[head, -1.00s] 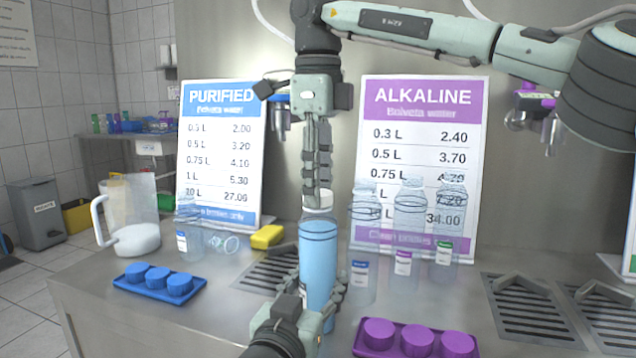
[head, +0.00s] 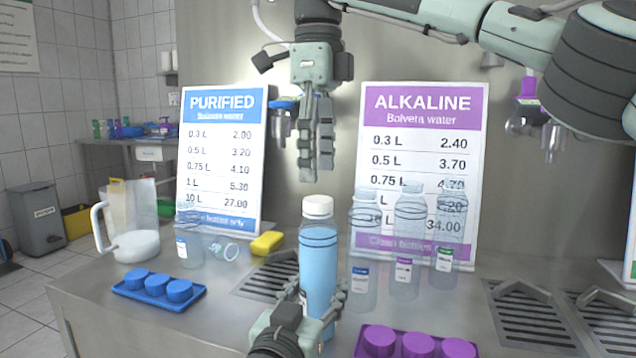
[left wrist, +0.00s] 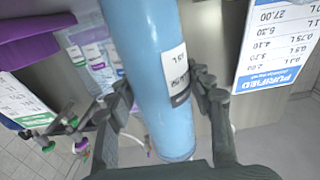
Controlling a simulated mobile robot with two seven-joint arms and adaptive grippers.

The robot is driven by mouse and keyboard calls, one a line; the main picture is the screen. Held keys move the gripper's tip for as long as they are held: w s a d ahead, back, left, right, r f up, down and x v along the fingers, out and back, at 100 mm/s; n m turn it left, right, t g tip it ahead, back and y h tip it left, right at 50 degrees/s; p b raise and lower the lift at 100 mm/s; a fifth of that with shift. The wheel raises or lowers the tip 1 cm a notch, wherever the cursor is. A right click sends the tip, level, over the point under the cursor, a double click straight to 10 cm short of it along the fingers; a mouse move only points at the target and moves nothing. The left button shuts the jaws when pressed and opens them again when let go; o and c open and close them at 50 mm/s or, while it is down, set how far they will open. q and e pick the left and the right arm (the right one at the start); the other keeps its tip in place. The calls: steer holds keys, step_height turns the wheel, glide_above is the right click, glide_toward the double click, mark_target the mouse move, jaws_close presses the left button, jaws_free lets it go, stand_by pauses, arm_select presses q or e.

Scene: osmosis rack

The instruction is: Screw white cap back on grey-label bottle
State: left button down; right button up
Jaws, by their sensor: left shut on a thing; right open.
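The grey-label bottle (head: 318,262) is full of blue liquid and stands upright at the front middle of the counter. Its white and dark grey label (left wrist: 176,72) shows in the left wrist view. The white cap (head: 317,206) sits level on the bottle's top; I cannot tell how tight it is. My left gripper (head: 322,290) is shut on the bottle's lower body, with a finger on either side in the left wrist view (left wrist: 162,98). My right gripper (head: 316,172) is open and empty, pointing down just above the cap and apart from it.
Several clear empty bottles (head: 405,250) stand close right of the held bottle. A purple cap tray (head: 400,342) is at front right, a blue cap tray (head: 153,292) at left. A yellow sponge (head: 267,243) and a clear jug (head: 130,240) stand further left. Price signs (head: 420,130) stand behind.

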steer(key=shift+r, duration=1.35)
arm_select(q)
steer(key=c, duration=0.6)
jaws_free()
steer(key=shift+o, duration=0.2)
steer(key=v, duration=1.2)
